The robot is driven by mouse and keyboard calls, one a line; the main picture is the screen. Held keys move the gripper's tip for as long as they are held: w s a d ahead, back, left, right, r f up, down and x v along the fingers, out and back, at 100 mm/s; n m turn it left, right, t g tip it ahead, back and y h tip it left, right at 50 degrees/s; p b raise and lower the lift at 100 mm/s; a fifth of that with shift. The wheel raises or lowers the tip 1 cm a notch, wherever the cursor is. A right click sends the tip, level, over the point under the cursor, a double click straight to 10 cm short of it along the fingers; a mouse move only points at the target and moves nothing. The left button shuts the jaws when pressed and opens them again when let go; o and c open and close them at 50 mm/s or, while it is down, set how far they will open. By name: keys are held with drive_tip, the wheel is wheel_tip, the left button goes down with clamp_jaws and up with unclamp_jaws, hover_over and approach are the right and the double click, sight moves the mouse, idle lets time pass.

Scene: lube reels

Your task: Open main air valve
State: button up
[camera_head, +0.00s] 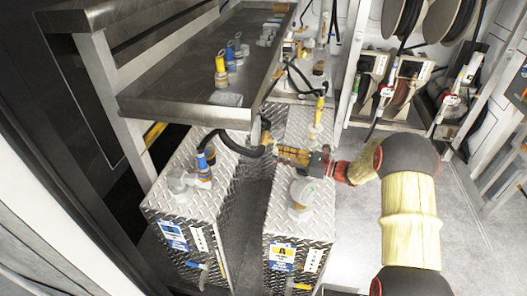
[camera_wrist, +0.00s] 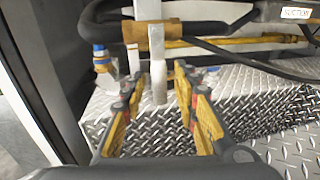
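In the wrist view a grey upright lever-like bar (camera_wrist: 158,72) hangs in front of a brass-coloured fitting (camera_wrist: 147,38) on a pipe; it looks like a valve handle, but no label names it as the main air valve. My gripper (camera_wrist: 155,95) is open, with its yellow-padded fingers apart on either side of the bar's lower end. I cannot tell whether either finger touches it. In the head view my gripper (camera_head: 277,152) reaches left over the gap between two diamond-plate tanks, near a black hose. The handle cannot be made out there.
The left tank (camera_head: 177,206) and right tank (camera_head: 299,226) have fittings on top. A metal shelf tray (camera_head: 175,110) overhangs behind them. A blue-topped fitting (camera_wrist: 100,58) stands left of the bar. Hoses (camera_wrist: 235,55) cross behind it. Hose reels (camera_head: 450,18) hang at the upper right.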

drive_tip(key=b+x, duration=0.1)
drive_tip(key=x, duration=0.5)
drive_tip(key=shift+a, duration=0.25)
drive_tip(key=shift+w, duration=0.1)
drive_tip(key=shift+c, duration=1)
clamp_jaws()
